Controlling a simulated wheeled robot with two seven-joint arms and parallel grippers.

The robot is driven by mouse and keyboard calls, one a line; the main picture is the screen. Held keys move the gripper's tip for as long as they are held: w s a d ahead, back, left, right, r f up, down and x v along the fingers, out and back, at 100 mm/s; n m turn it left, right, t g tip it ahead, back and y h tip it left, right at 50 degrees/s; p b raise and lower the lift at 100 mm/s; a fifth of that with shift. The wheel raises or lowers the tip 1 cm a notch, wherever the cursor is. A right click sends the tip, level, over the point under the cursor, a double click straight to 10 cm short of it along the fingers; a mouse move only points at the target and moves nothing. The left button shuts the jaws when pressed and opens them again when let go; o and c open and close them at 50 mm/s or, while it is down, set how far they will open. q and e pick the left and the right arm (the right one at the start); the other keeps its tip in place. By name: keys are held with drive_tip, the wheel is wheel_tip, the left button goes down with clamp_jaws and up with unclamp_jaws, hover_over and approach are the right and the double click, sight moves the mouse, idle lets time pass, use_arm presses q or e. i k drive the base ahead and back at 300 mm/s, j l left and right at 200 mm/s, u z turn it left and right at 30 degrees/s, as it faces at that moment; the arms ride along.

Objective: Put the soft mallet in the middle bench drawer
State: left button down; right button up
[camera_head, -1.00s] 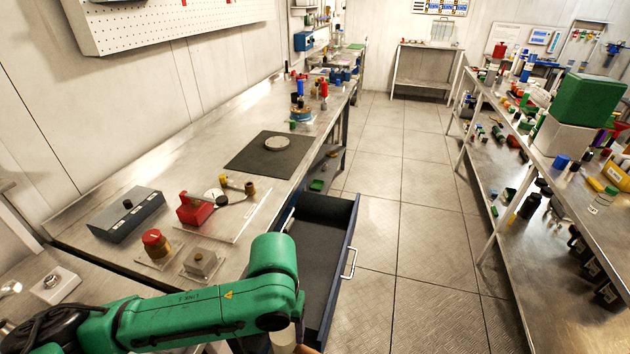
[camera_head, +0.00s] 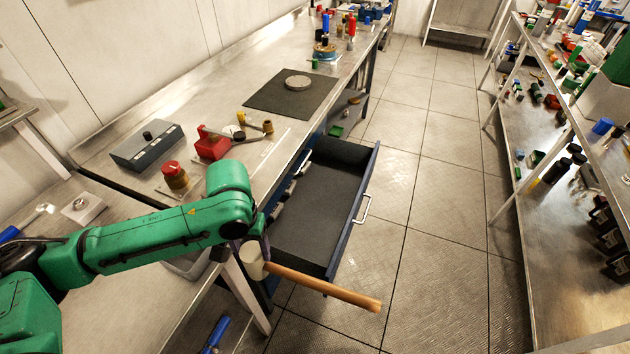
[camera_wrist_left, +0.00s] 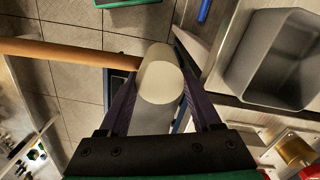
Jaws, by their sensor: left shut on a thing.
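The soft mallet has a pale head (camera_head: 253,260) and a long wooden handle (camera_head: 325,289). My left gripper (camera_head: 247,249) is shut on the mallet's head, and the handle sticks out to the right, in front of the drawer. In the left wrist view the head (camera_wrist_left: 161,80) sits between the two fingers of my left gripper (camera_wrist_left: 157,85), with the handle (camera_wrist_left: 70,53) reaching left. An open bench drawer (camera_head: 315,207) with a dark lined floor stands pulled out from the bench, to the right of and beyond the mallet. It looks empty. My right gripper is not in view.
The steel bench (camera_head: 225,110) carries a dark mat (camera_head: 291,93), a grey box (camera_head: 147,145) and a red block (camera_head: 212,145). A grey bin (camera_wrist_left: 284,58) shows in the left wrist view. The floor right of the drawer is clear up to a shelf (camera_head: 541,180).

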sight(328, 211)
drive_tip(key=i+l+u, duration=0.2)
drive_tip(key=i+l, duration=0.2)
drive_tip(key=l, duration=0.25)
drive_tip(key=i+l+u, duration=0.1)
drive_tip(key=l, duration=0.2)
drive_tip(key=i+l+u, duration=0.1)
drive_tip(key=i+l, duration=0.15)
drive_tip(key=i+l+u, duration=0.1)
drive_tip(key=l, duration=0.35)
drive_tip(key=i+l, duration=0.15)
drive_tip(key=l, duration=0.25)
drive_tip(key=u, duration=0.85)
